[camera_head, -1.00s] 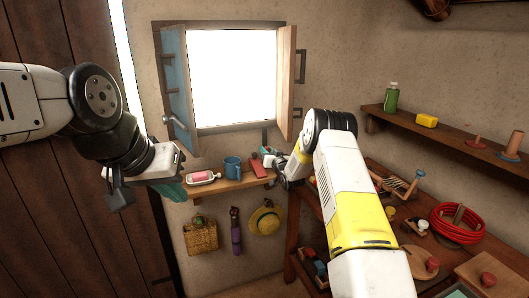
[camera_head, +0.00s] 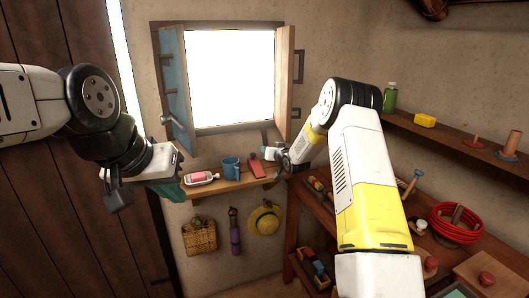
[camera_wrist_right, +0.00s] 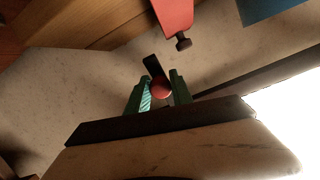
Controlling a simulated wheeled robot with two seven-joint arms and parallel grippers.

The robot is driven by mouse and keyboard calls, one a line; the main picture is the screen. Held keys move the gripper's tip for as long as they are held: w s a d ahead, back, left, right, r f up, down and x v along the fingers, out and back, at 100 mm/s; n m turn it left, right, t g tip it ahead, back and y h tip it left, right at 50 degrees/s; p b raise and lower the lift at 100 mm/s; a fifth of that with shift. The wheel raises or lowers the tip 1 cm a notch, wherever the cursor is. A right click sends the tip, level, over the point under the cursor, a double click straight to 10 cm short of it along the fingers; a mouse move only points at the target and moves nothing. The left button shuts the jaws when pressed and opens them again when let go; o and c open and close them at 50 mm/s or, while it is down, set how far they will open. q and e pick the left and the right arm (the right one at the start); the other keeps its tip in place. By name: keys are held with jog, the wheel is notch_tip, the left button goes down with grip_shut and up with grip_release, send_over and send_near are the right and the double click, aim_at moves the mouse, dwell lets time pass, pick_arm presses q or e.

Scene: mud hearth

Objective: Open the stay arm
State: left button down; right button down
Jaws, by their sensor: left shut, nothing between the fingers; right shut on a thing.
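The dark stay arm (camera_wrist_right: 151,66) shows in the right wrist view as a short bar with a round red knob (camera_wrist_right: 161,88). The green fingers of my right gripper (camera_wrist_right: 158,92) are shut on the knob, one on each side. In the head view my right gripper (camera_head: 278,155) is just below the window's lower right corner, and its fingertips are too small to make out clearly. My left gripper (camera_head: 172,187) hangs at the left of the shelf, shut and empty. The window (camera_head: 232,80) has a blue shutter (camera_head: 173,80) on its left and a wooden one (camera_head: 285,70) on its right.
The small shelf (camera_head: 222,185) below holds a pink-labelled bottle (camera_head: 202,178), a blue mug (camera_head: 231,168) and a red object (camera_head: 255,166). A basket (camera_head: 199,237) and a hat (camera_head: 264,218) hang beneath. A cluttered workbench (camera_head: 330,215) stands at the right.

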jog(key=shift+s+d+r, duration=0.25)
jog(key=shift+s+r, duration=0.25)
jog(key=shift+r, duration=0.4)
jog(key=c, duration=1.1)
grip_release()
jog(key=shift+s, duration=0.1)
jog(key=shift+c, duration=0.2)
jog(key=shift+f, duration=0.2)
